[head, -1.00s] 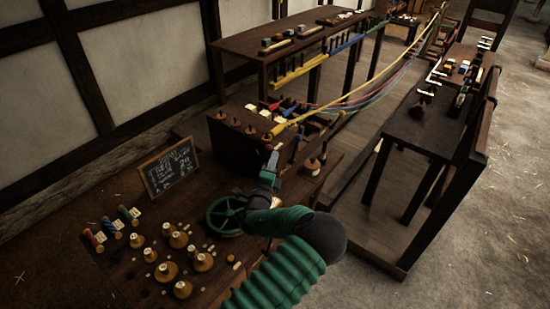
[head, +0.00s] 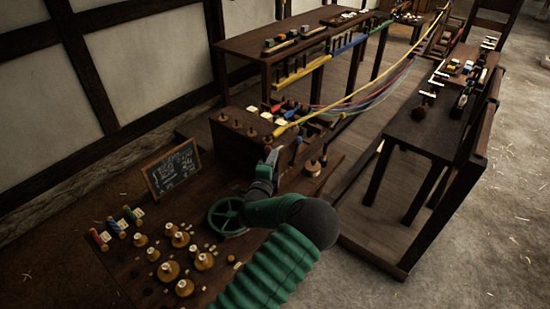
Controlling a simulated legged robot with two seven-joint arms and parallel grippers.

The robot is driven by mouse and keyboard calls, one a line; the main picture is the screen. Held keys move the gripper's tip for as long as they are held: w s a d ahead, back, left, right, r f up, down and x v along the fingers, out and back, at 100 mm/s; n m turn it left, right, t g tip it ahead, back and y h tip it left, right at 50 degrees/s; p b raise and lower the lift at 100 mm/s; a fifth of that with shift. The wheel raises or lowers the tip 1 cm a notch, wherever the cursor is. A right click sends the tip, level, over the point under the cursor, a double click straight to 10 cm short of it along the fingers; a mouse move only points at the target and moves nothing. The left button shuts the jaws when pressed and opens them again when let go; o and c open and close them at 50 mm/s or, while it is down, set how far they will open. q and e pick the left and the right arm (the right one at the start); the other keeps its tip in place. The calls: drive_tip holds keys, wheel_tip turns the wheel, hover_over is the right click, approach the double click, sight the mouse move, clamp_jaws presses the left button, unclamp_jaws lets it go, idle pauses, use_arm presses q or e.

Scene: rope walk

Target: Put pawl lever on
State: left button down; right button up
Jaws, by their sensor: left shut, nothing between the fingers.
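My left arm reaches up from the lower middle in the head view. My left gripper (head: 271,155) is shut and empty at the near face of the dark wooden box with pegs (head: 232,137). It is too small to tell whether it touches the box. I cannot pick out the pawl lever; it may be hidden or too small. A green spoked wheel (head: 217,229) lies on the near bench (head: 120,262), left of my forearm. My right gripper is not in view.
Several wooden bobbins (head: 168,271) and coloured spools (head: 112,228) stand on the near bench by a chalkboard (head: 172,168). Yellow, red and blue ropes (head: 385,78) run from the box to the back. A dark table (head: 420,135) stands at right.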

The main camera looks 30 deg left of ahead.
use_arm(q)
drive_tip(key=shift+a+r+n+g+h+p, duration=0.3)
drive_tip(key=shift+a+r+n+p, duration=0.6)
drive_tip(key=shift+n, duration=0.2)
drive_tip(key=a+n+g+h+p, duration=0.1)
drive_tip(key=a+n, duration=0.1)
drive_tip(key=a, duration=0.1)
drive_tip(key=shift+w+r+n+p, duration=0.1)
drive_tip(key=shift+w+n+p, duration=0.05)
drive_tip(key=shift+n+p, duration=0.2)
drive_tip(key=shift+a, duration=0.1)
